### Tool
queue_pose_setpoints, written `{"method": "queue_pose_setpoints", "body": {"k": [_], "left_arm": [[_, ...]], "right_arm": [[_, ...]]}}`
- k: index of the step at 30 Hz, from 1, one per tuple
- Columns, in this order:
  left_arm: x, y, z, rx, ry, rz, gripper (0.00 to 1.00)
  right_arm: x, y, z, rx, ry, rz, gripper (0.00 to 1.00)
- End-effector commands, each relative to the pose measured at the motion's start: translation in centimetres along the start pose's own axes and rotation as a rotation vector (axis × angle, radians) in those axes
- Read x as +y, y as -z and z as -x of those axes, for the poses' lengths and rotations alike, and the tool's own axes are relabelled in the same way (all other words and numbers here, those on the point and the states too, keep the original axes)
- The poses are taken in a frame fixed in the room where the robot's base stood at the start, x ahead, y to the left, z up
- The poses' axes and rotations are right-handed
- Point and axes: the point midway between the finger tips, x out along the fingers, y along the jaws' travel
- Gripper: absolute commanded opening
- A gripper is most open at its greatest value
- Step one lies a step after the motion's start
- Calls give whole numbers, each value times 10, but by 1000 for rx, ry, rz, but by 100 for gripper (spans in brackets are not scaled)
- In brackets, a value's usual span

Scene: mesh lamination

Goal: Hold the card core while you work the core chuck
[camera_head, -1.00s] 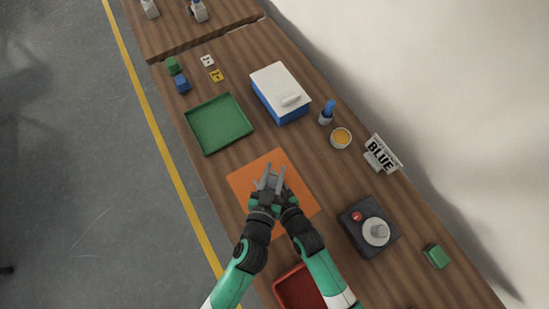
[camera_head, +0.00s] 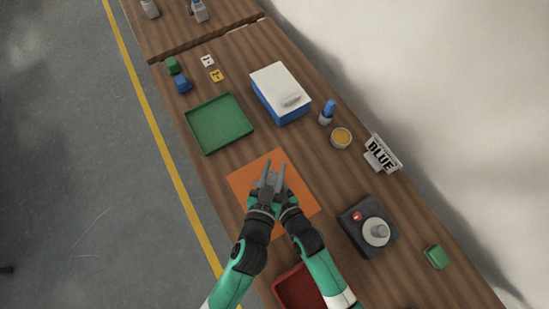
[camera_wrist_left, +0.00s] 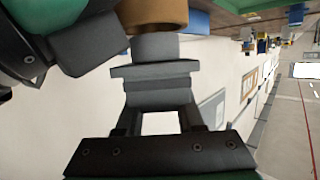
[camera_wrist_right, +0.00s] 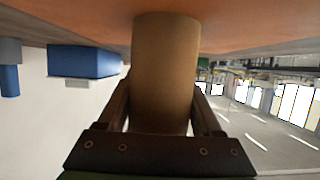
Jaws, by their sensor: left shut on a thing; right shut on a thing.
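The brown card core (camera_wrist_right: 166,60) is a plain cylinder, and my right gripper (camera_wrist_right: 162,100) is shut around it. The end of the core (camera_wrist_left: 155,14) also shows at the top of the left wrist view. My left gripper (camera_wrist_left: 160,108) is shut on the grey stepped core chuck (camera_wrist_left: 155,82). The chuck's narrow end meets the core's end; how deep it sits inside is hidden. In the head view both grippers, the left one (camera_head: 265,183) and the right one, are close together over the orange mat (camera_head: 250,178). There they largely hide the core and chuck.
A green tray (camera_head: 219,124) and a blue box with a white lid (camera_head: 280,92) lie beyond the mat. A red tray (camera_head: 290,292) is near my forearms. A dark device with a red button (camera_head: 368,227), an orange-topped cup (camera_head: 341,138) and a BLUE sign (camera_head: 382,153) stand right.

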Motion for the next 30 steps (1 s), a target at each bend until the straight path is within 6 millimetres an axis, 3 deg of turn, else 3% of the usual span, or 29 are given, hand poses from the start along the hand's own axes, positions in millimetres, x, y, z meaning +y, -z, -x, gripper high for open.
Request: {"method": "queue_pose_setpoints", "body": {"k": [11, 24, 30], "left_arm": [[0, 8, 2, 2, 0, 0, 0], [0, 44, 13, 3, -1, 1, 0], [0, 49, 15, 1, -1, -1, 0]], "right_arm": [[0, 0, 0, 0, 0, 0, 0], [0, 0, 0, 0, 0, 0, 0], [0, 0, 0, 0, 0, 0, 0]]}}
